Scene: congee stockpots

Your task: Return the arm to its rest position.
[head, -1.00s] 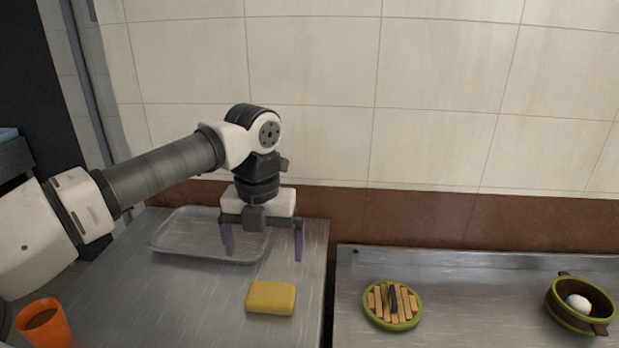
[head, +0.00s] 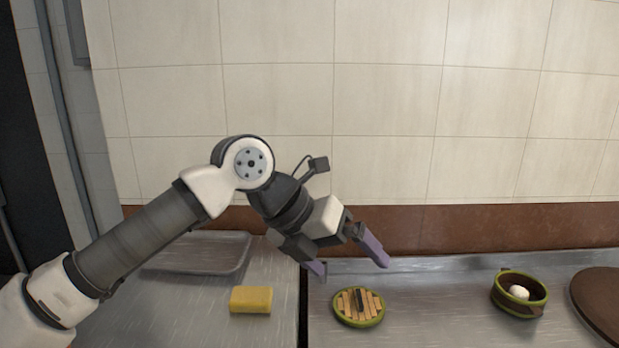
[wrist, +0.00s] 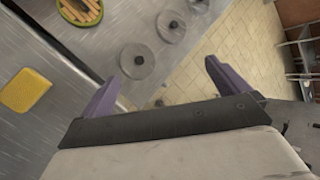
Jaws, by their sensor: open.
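My gripper (head: 346,262) is open and empty, with purple fingers set wide apart. In the head view it hangs tilted down to the right, in the air over the gap between the two metal counters. In the wrist view my gripper (wrist: 162,80) has nothing between its fingers; a counter edge and the tiled floor show beyond them. My arm reaches in from the lower left of the head view.
A yellow sponge (head: 251,300) and a metal tray (head: 246,241) are on the left counter. A green-rimmed slatted trivet (head: 342,305) and a green-brown pot (head: 507,300) holding a white egg-like thing (head: 519,293) are on the right counter. A brown round lid-like thing (head: 600,300) is at far right.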

